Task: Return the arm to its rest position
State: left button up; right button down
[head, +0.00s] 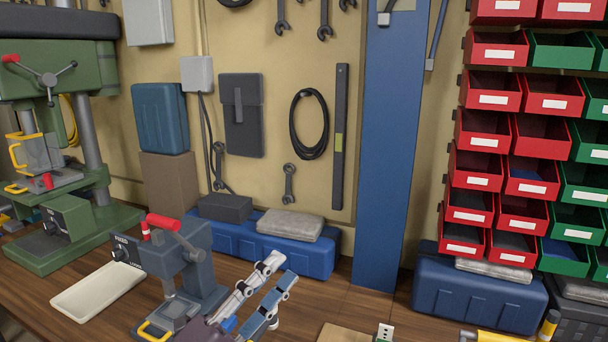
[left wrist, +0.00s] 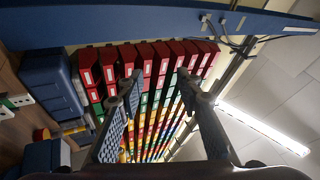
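My left gripper (head: 282,268) reaches in from the bottom of the head view, beside the small grey-blue press (head: 180,262). Its two fingers are apart, with nothing seen between them. In the left wrist view my left gripper (left wrist: 159,82) also shows spread fingers and an empty gap, with the wall of coloured bins behind. Whether the gripper touches the press cannot be told. My right gripper is in neither view.
A wooden bench (head: 240,325) runs below. A white tray (head: 98,291) lies left of the press, and a green drill press (head: 60,215) stands farther left. Blue cases (head: 478,298) and red bins (head: 487,130) are at the right. A white socket piece (head: 385,333) is at the front edge.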

pick_arm(q)
jog(key=w+a+f+n+t+y, duration=0.1)
jog(key=a+f+n+y, duration=1.3)
jog(key=a+n+y, duration=0.4)
jog(key=s+a+f+n+g, duration=0.2)
jog(key=s+f+n+g, duration=0.25)
jog(key=f, duration=0.55)
jog(key=s+d+f+n+g+h, duration=0.1)
jog(key=s+d+f+g, duration=0.1)
jog(key=s+f+g, duration=0.65)
jog(key=s+d+f+n+g+h, duration=0.15)
jog(key=s+f, duration=0.45)
jog(key=s, duration=0.8)
notch_tip(320, 180, down, 26)
jog(key=s+m, duration=0.1)
jog(key=s+a+f+g, duration=0.2)
jog(key=s+f, duration=1.4)
jog(key=s, duration=0.1)
jog(key=shift+a, duration=0.2)
